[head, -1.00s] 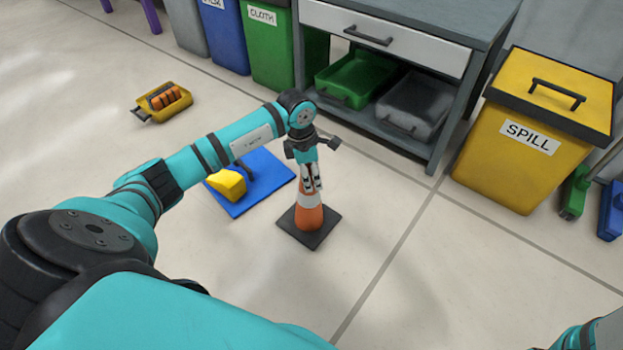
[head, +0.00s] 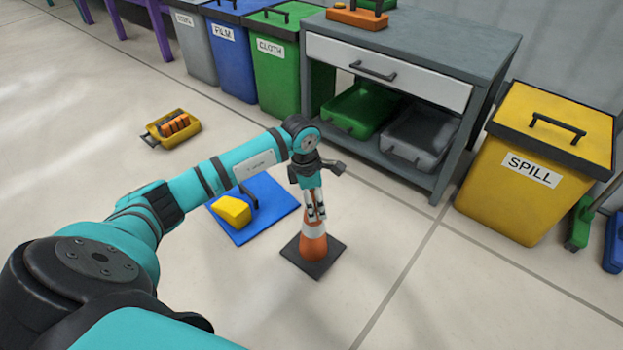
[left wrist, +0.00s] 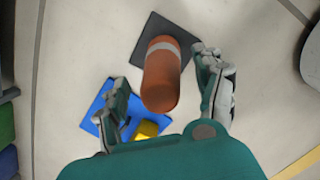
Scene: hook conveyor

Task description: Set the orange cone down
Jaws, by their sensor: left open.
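The orange cone (head: 313,245) has a white band and a dark square base and stands upright on the floor in the head view. My left gripper (head: 315,211) is above and around the upper part of the cone, with the fingers apart. In the left wrist view the cone (left wrist: 160,82) shows from above between the spread fingers of my left gripper (left wrist: 165,95), with a gap on each side. The gripper hides part of the cone's top in the head view. My right gripper is not in view.
A blue mat (head: 275,212) with a yellow object (head: 232,211) lies left of the cone. A yellow tool tray (head: 172,130) sits further left. A grey workbench (head: 455,150), labelled bins and a yellow SPILL bin (head: 535,160) stand behind.

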